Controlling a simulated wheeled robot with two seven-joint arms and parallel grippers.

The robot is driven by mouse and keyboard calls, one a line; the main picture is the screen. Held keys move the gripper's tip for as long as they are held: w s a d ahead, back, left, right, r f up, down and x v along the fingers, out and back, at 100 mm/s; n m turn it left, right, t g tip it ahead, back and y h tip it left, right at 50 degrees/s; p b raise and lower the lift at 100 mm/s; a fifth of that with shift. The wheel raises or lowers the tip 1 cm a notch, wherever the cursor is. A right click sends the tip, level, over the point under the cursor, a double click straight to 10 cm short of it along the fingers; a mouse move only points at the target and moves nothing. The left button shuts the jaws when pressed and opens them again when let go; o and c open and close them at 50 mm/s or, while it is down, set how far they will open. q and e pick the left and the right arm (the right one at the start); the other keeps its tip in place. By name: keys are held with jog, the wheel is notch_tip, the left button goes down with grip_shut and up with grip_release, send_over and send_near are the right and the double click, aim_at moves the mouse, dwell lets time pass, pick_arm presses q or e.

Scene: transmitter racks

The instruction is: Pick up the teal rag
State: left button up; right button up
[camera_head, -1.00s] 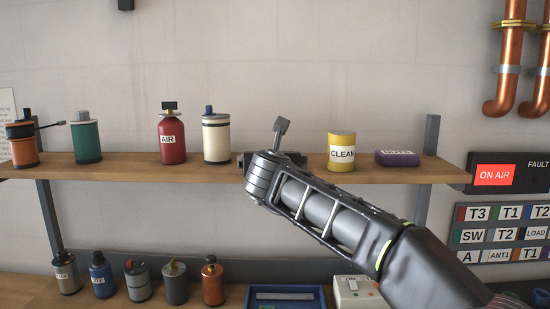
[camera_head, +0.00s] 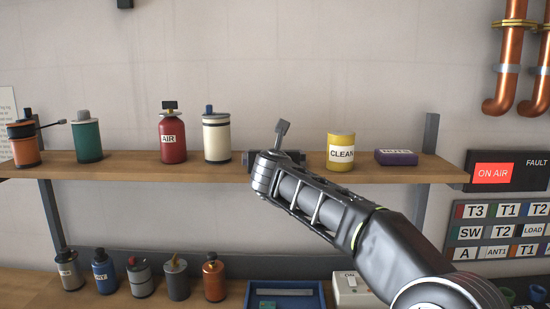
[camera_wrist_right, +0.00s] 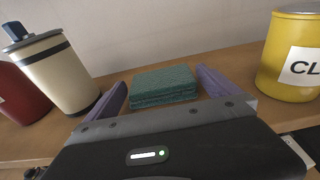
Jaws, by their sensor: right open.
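The teal rag (camera_wrist_right: 165,86) is a folded, textured stack lying on the wooden shelf in the right wrist view. My right gripper (camera_wrist_right: 163,78) is open, its two purple fingers on either side of the rag, with a gap visible at the right finger. Whether the left finger touches it is unclear. In the head view my right gripper (camera_head: 278,156) is at the upper shelf, between the cream canister and the yellow can. My wrist hides its fingers and the rag there. My left gripper is not in view.
The cream canister (camera_head: 216,138) stands left of my gripper. The yellow CLEAN can (camera_head: 341,152) and a purple block (camera_head: 396,158) are to its right. A red AIR bottle (camera_head: 172,139) is farther left. Below are several small bottles and a blue tray (camera_head: 286,289).

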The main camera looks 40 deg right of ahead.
jog(key=shift+c, duration=0.3)
jog(key=c, duration=1)
notch_tip(320, 180, up, 10)
jog(key=p, duration=0.2)
jog(key=shift+p, duration=0.3)
